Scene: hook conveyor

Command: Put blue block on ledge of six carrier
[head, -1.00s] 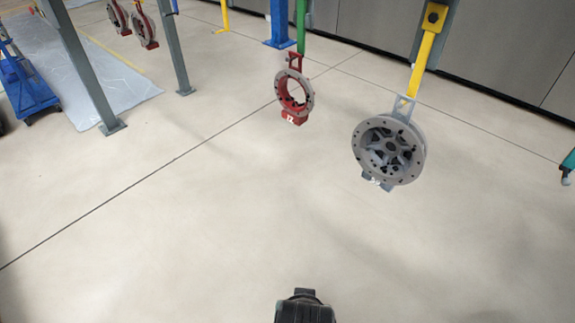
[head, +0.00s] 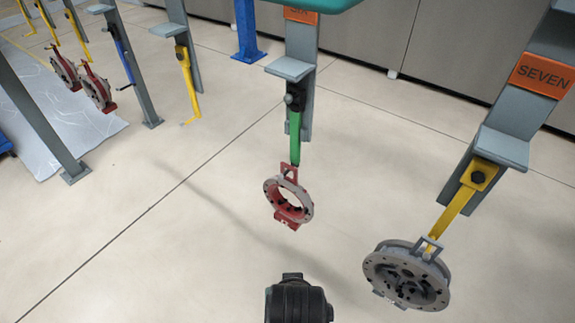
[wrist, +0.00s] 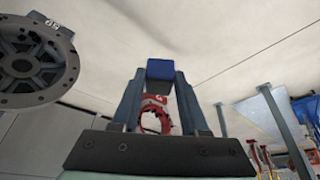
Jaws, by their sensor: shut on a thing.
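My gripper (wrist: 159,84) is shut on a small blue block (wrist: 161,69), seen between the fingertips in the wrist view. In the head view the block cannot be made out. The middle carrier (head: 303,45) is a grey upright with an orange sign (head: 300,15), cut off at the top and not fully readable. Its flat grey ledge (head: 290,68) is empty. A green hook (head: 295,135) hangs below it with a red ring part (head: 289,202). The ring also shows behind the fingers in the wrist view (wrist: 154,120).
To the right is a carrier with an orange SEVEN sign (head: 541,75), an empty ledge (head: 503,148), a yellow hook (head: 460,205) and a grey wheel-like part (head: 408,275). More carriers stand at the left. A teal piece (head: 315,4) crosses the top. The floor between is open.

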